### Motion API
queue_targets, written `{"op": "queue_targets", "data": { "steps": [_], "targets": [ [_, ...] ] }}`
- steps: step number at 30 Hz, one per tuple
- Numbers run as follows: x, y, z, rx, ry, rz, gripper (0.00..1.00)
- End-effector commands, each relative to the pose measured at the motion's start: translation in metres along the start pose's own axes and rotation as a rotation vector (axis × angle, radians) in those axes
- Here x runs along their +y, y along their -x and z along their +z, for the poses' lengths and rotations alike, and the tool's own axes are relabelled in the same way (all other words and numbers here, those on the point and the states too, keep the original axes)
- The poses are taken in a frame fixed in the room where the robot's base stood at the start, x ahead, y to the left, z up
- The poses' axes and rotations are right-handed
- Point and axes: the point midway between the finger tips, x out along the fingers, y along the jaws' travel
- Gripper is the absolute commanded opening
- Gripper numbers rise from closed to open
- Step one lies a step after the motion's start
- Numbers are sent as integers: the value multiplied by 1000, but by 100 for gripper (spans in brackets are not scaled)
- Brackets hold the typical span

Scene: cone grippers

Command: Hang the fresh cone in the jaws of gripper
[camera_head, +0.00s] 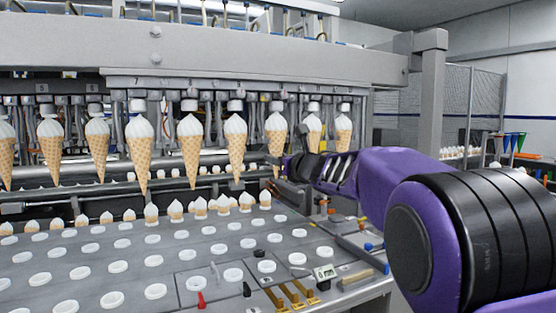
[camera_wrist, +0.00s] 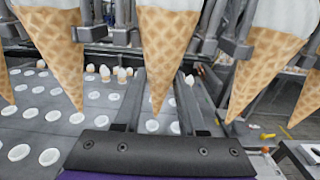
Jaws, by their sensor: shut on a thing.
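A row of cones with white tops and waffle bodies hangs point down under the machine's numbered beam (camera_head: 230,85). The cone (camera_head: 277,122) nearest my gripper is in line with that row, its white top just under a holder. In the wrist view this cone (camera_wrist: 167,50) stands upright in the middle, its tip low between my two fingers. My gripper (camera_wrist: 160,88) is shut on it. In the head view my gripper (camera_head: 287,170) is beside its lower part, and the exact contact is hidden. I cannot tell whether the machine's jaws grip its top.
Neighbouring cones hang close on the left (camera_head: 235,135) and right (camera_head: 313,130). Below is a grey plate (camera_head: 215,252) with rows of white rings and several small cones at its back edge. Small tools and a red-handled item (camera_head: 201,300) lie at the plate's front right.

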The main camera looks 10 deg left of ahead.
Motion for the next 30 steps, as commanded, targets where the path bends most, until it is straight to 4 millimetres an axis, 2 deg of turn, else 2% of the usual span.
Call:
{"op": "queue_targets", "data": {
  "steps": [19, 20, 24, 25, 30],
  "targets": [
    [0, 0, -2, -1, 1, 0, 13],
    [0, 0, -2, -1, 1, 0, 44],
    [0, 0, -2, -1, 1, 0, 69],
    [0, 0, -2, -1, 1, 0, 74],
    [0, 0, -2, 0, 1, 0, 75]
  ]
}}
